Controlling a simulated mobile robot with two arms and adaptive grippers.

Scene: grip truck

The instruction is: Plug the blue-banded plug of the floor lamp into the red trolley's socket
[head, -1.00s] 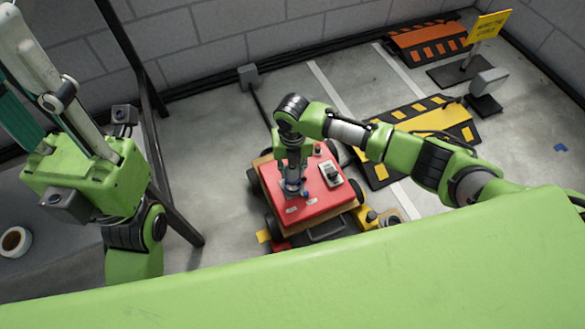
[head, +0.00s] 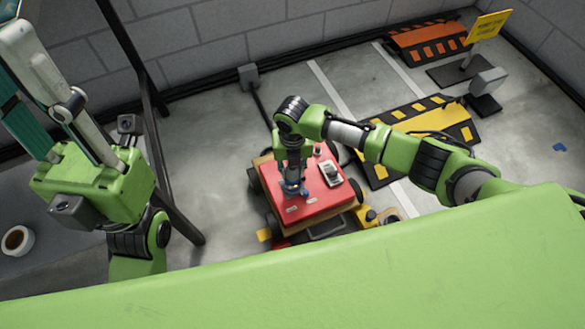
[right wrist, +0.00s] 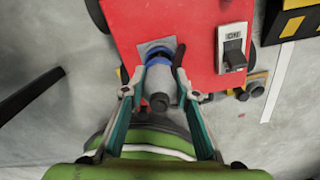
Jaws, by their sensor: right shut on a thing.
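The red trolley (head: 315,197) stands on the floor in the middle of the head view. A square grey socket plate (right wrist: 150,47) lies on its red top in the right wrist view. My right gripper (right wrist: 158,75) is shut on the grey plug (right wrist: 160,88), whose blue band (right wrist: 157,57) is at the plate. The plug looks in line with the socket; its front end is hidden, so I cannot tell how deep it sits. In the head view my right gripper (head: 291,172) points down onto the trolley. My left gripper (head: 35,85) is raised at the left, its tips cut off.
A switch box (head: 331,173) sits on the trolley top beside the plug. A grey lamp-like box (head: 488,83) on a black base stands at the right. A yellow-black ramp (head: 425,120) and a dark post (head: 150,110) flank the trolley. Floor at the far right is mostly clear.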

